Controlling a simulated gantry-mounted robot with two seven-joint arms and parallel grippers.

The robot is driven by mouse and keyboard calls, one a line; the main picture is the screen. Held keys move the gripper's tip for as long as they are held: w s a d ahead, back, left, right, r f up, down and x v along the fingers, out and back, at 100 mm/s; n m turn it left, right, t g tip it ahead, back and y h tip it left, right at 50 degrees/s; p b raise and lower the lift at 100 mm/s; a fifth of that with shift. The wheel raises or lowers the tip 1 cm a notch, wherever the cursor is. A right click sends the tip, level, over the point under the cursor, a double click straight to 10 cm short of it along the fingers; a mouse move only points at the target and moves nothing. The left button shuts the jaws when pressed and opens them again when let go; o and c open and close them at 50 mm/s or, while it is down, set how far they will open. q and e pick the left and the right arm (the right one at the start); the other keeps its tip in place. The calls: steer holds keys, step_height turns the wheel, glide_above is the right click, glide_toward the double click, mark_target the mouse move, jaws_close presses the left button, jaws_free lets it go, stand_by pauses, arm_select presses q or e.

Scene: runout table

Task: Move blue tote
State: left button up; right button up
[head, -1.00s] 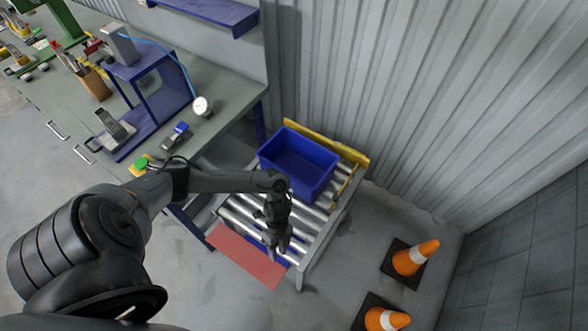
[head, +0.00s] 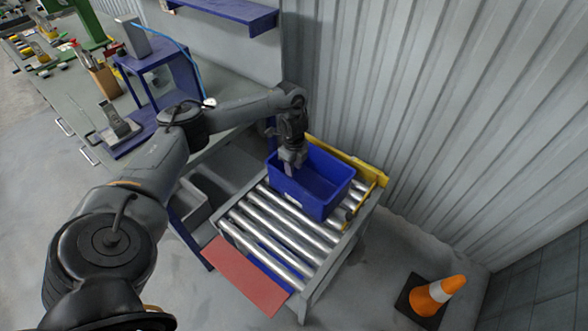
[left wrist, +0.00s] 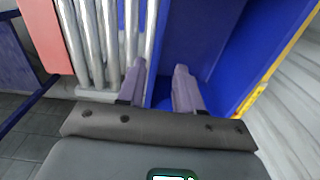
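The blue tote (head: 329,190) stands upright and empty at the back of the roller table, and fills the right of the left wrist view (left wrist: 205,40). My left gripper (head: 291,166) points down at the tote's left wall. In the left wrist view its two fingers (left wrist: 159,82) are apart. One finger shows over the rollers and the other over the tote's inside, with the wall's edge between them. I cannot tell whether either finger touches the wall. My right gripper is not in view.
The silver rollers (head: 275,224) in front of the tote are bare. A yellow rail (head: 370,172) runs behind the tote. A red plate (head: 245,276) is at the front end. A cluttered workbench (head: 85,97) is left, an orange cone (head: 437,293) right.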

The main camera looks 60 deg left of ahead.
mark_target(294, 182)
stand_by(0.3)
arm_select(q)
step_height(294, 182, down, 9)
steer(key=b, duration=0.4)
steer(key=shift+f, duration=0.15)
steer(key=shift+f+b, duration=0.4)
steer(key=shift+f, duration=0.35)
jaws_close()
stand_by(0.9)
